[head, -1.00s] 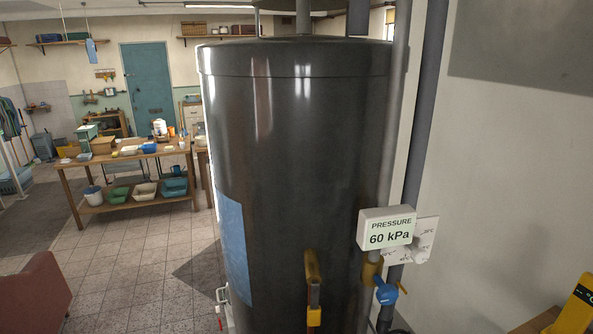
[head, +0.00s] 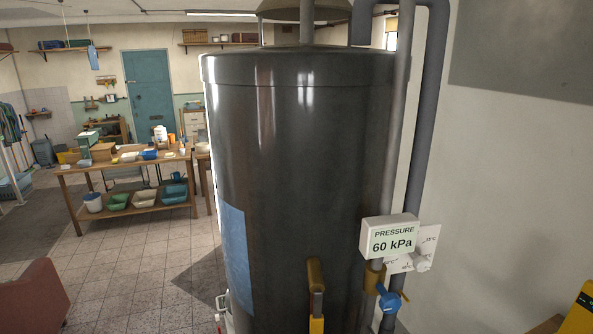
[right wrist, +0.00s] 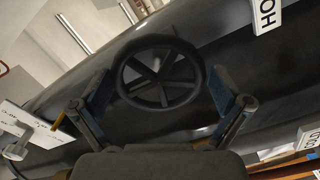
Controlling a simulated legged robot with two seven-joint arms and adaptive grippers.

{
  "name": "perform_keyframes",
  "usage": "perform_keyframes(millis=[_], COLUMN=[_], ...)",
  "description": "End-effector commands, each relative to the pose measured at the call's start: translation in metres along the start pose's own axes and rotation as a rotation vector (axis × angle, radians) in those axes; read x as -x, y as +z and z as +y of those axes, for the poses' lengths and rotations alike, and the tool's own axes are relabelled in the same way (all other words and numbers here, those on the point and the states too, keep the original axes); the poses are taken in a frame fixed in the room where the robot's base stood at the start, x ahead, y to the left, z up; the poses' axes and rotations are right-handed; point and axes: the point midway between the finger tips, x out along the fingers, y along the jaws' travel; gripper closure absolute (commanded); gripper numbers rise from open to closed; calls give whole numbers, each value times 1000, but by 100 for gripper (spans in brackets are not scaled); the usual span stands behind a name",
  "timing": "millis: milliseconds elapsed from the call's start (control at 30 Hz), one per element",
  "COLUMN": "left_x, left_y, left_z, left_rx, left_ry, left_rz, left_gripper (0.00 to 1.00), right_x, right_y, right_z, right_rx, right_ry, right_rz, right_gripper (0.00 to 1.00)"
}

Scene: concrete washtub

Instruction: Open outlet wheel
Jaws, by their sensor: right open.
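A dark spoked wheel (right wrist: 160,75) shows in the right wrist view, in front of the dark curved tank wall. My right gripper (right wrist: 163,90) is open, with one finger to the left of the wheel and one to the right. I cannot tell whether either finger touches the rim. In the head view the dark tank (head: 300,170) fills the middle, and no such wheel can be made out on it. Neither gripper shows in the head view.
A pressure box (head: 389,238) reads 60 kPa beside vertical pipes (head: 424,130) right of the tank. A blue valve handle (head: 391,301) sits below it. A brass-coloured fitting (head: 315,275) stands at the tank's front. A white label (right wrist: 267,14) shows near the wheel.

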Motion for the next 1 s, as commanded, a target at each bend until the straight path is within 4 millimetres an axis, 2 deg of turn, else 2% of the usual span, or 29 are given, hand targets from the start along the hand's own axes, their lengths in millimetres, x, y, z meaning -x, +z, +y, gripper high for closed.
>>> perform_keyframes(millis=[600,1000], left_x=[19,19], left_y=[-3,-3], left_z=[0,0], left_rx=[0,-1], left_ry=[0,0], left_rz=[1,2], left_gripper=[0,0], right_x=[64,68], right_y=[1,2], right_z=[0,-3], right_rx=[-4,-15], right_ry=[-2,-6], right_rz=[-2,-12], right_gripper=[0,0])
